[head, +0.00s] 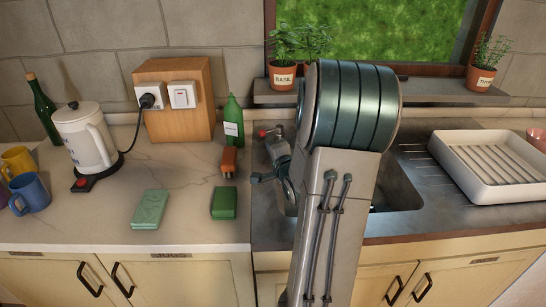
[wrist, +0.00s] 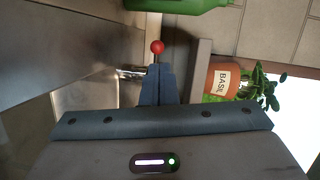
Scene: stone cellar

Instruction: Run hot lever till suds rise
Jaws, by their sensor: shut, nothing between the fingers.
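The hot lever shows as a red ball knob (wrist: 157,47) on a thin stem in the wrist view, just beyond my fingertips. It also shows as a small red tip at the back left of the sink (head: 263,133) in the head view. My gripper (wrist: 157,68) is shut and empty, its fingers together and in line with the knob. I cannot tell whether they touch it. A shiny metal tap part (wrist: 130,72) lies beside the fingers. The steel sink basin (head: 408,192) is mostly hidden behind my arm; no water or suds can be made out.
A basil pot (head: 283,77) sits on the sill behind. A white drying rack (head: 490,160) stands on the right.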

